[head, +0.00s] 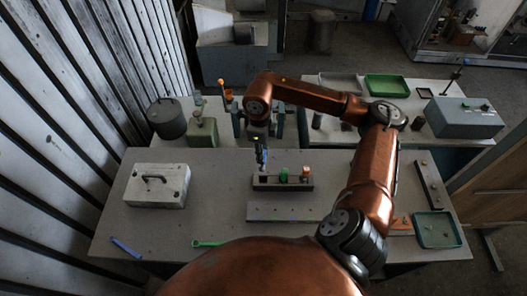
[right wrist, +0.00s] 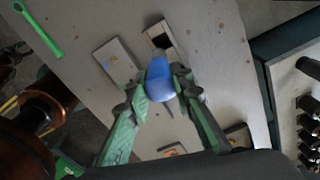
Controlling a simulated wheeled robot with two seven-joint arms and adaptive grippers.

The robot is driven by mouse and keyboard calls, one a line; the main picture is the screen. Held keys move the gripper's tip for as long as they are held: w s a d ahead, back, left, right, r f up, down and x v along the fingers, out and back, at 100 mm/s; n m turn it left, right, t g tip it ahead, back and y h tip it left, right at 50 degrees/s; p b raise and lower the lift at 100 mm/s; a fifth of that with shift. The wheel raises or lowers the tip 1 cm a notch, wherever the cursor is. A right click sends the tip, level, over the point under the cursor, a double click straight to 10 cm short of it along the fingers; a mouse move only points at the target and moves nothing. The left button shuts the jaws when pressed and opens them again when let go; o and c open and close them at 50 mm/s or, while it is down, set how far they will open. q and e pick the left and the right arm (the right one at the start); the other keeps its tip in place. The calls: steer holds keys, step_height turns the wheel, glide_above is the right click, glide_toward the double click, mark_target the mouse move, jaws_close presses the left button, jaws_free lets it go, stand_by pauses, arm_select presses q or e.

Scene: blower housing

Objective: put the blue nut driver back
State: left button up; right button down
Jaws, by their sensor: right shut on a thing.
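The blue nut driver (head: 264,157) is in my right gripper (head: 262,150), above the left end of a dark tool rack (head: 265,185) in the head view. In the right wrist view its blue handle (right wrist: 159,80) sits between the two green-padded fingers of the gripper (right wrist: 162,92), which is shut on it. A thin shaft shows beyond the handle. The rack holds a green-handled tool (head: 283,175) and an orange-handled tool (head: 306,172). I cannot tell whether the driver's tip touches the rack. My left gripper is not in view.
A flat plate (head: 285,212) lies in front of the rack. A white box with a handle (head: 157,186) stands left; a blue wrench (head: 126,248) and a green wrench (head: 208,243) lie near the front edge. A green tray (head: 438,230) is at right.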

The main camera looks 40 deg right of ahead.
steer(key=shift+w+d+m, duration=0.25)
steer(key=shift+d+m, duration=0.05)
steer(key=shift+m, duration=0.4)
steer(key=shift+s+f+b, duration=0.15)
steer(key=shift+f+b, duration=0.15)
steer(key=shift+f, duration=0.15)
step_height(320, 180, down, 6)
steer(key=b, duration=0.3)
steer(key=shift+f, duration=0.2)
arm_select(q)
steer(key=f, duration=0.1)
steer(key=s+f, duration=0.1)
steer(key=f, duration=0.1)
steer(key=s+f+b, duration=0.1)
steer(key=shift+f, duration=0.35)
arm_select(e)
steer(key=shift+f, duration=0.4)
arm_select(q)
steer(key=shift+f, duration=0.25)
arm_select(e)
steer(key=shift+f, duration=0.15)
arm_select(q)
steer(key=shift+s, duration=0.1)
arm_select(e)
steer(key=shift+b, duration=0.4)
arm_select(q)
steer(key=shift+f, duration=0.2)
